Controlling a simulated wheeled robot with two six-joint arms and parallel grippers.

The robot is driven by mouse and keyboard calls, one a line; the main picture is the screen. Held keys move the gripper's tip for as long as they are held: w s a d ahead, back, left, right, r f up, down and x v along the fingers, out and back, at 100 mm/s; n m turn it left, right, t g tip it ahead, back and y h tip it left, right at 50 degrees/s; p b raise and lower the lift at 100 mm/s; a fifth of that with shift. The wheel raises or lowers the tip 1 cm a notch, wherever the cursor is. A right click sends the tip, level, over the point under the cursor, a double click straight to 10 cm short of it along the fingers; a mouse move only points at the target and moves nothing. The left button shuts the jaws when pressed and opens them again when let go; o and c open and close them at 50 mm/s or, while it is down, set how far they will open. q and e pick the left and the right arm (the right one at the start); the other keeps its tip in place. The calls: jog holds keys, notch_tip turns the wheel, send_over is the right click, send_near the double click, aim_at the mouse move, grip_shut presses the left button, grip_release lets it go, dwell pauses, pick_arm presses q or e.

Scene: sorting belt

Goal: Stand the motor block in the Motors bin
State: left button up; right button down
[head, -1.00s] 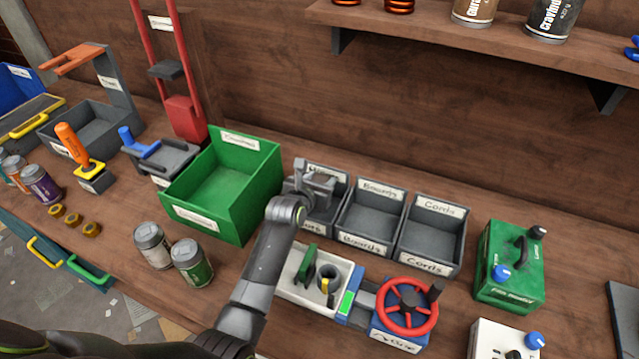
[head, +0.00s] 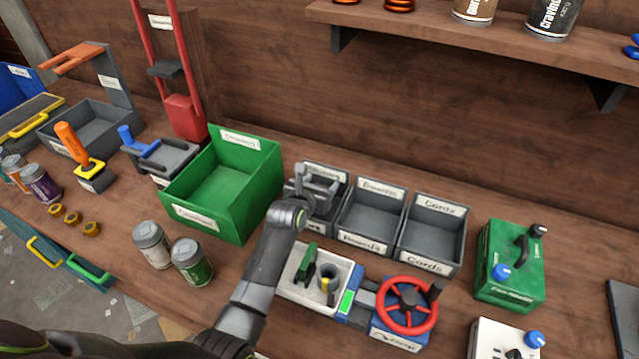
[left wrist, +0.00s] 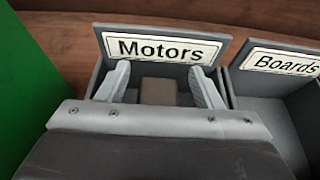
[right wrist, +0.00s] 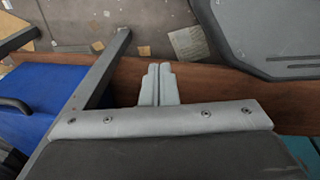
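The Motors bin (left wrist: 248,140) is the dark grey left-most bin of a row of three; its back label reads "Motors" in the left wrist view (left wrist: 165,48). My left gripper (head: 318,188) is over and partly inside this bin. In the left wrist view its two fingers (left wrist: 163,85) are spread apart. A brownish-grey block, the motor block (left wrist: 158,92), shows between them inside the bin, with a gap on each side. Its lower part is hidden by my gripper, and I cannot tell if it stands upright. My right gripper (right wrist: 158,84) is shut and empty, away from the bins.
The Boards bin (head: 371,242) and Cords bin (head: 431,263) stand to the right. A tall green bin (head: 207,225) is close on the left. A pale tray (head: 300,296) and a red handwheel (head: 407,304) are in front.

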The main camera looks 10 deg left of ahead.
pick_arm(q)
jog(key=shift+s+f, duration=0.2)
jog(key=shift+f, duration=0.3)
jog(key=shift+r, duration=0.1)
jog(key=shift+r, duration=0.3)
jog(key=shift+s+r, duration=0.15)
jog(key=shift+r, duration=0.05)
jog(key=r+v, duration=0.1)
jog(key=v, duration=1)
jog(key=shift+p, duration=0.35)
jog(key=shift+s+a+r, duration=0.1)
jog(key=shift+s+r, duration=0.05)
